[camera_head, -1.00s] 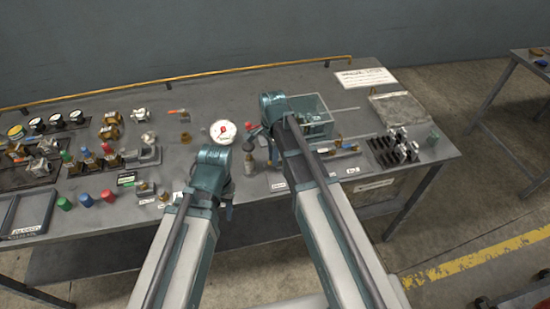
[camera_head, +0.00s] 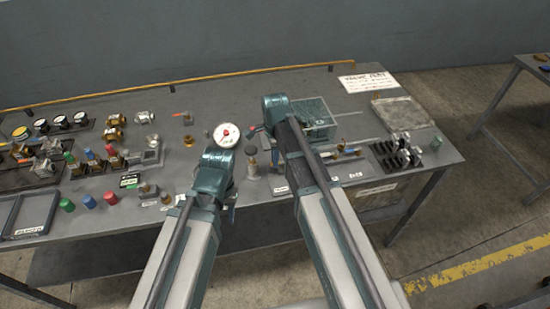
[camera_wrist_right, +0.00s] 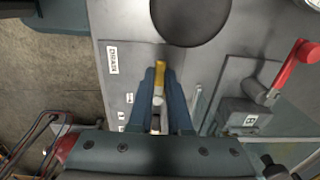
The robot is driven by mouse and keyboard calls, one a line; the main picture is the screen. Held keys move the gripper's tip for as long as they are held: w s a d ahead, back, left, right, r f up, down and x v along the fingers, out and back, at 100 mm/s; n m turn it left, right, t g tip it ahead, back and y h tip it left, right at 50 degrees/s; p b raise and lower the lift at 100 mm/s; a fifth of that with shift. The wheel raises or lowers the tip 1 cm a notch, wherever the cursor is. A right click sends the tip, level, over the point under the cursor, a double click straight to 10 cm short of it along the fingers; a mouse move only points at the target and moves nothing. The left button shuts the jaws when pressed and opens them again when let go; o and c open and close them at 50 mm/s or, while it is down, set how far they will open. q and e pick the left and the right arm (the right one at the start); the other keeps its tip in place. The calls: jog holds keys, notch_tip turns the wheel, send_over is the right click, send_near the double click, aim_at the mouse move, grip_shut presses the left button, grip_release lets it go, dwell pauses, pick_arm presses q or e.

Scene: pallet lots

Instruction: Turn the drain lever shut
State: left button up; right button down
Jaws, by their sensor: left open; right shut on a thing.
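The drain lever (camera_wrist_right: 160,75) shows in the right wrist view as a small yellow-tipped handle, beside a white label (camera_wrist_right: 112,59). My right gripper (camera_wrist_right: 159,86) is shut on it, with one blue finger on each side. The lever's lower part and pivot are partly hidden by the fingers.
A red-handled lever (camera_wrist_right: 295,62) on a grey block stands to the right in the wrist view, near a dark round disc (camera_wrist_right: 190,14). A white dial gauge (camera_head: 227,135) stands behind my left wrist. A clear box (camera_head: 314,118) stands right of my right wrist. Valves crowd the bench's left.

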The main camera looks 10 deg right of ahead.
jog(key=c, duration=0.8)
grip_release()
jog(key=shift+c, duration=0.2)
notch_tip(320, 180, up, 14)
jog(key=p, duration=1.3)
jog(key=shift+p, duration=0.4)
jog(key=shift+f, duration=0.15)
jog(key=s+a+f+n+b, duration=0.3)
jog(key=s+n, duration=0.6)
jog(key=n, duration=0.1)
jog(key=s+a+f+n+h+b, duration=0.1)
jog(key=s+a+f+n+b, duration=0.2)
jog(key=s+n, duration=0.6)
jog(key=n+b, duration=0.1)
jog(key=n, duration=0.1)
jog(key=shift+a+f+n, duration=0.2)
jog(key=shift+f+n, duration=0.1)
jog(key=shift+f, duration=0.1)
